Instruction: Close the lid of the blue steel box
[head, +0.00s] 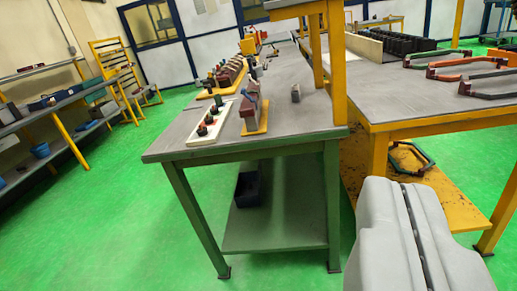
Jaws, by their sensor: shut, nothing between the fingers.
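My gripper (405,200) shows as grey blocks at the lower right, shut with a thin dark seam between the halves. It is empty and touches nothing that I can see. I cannot make out a blue steel box with a lid for certain. A dark blue box (40,104) sits on the left bench, far from my gripper. It is too small to tell whether it has a lid.
A green-legged table (240,150) bears several coil parts. A dark bin (248,188) is on its lower shelf. A yellow-framed table (420,105) with orange and green frames stands right. A small blue bin (41,150) is at left. Green floor (120,220) is clear left of centre.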

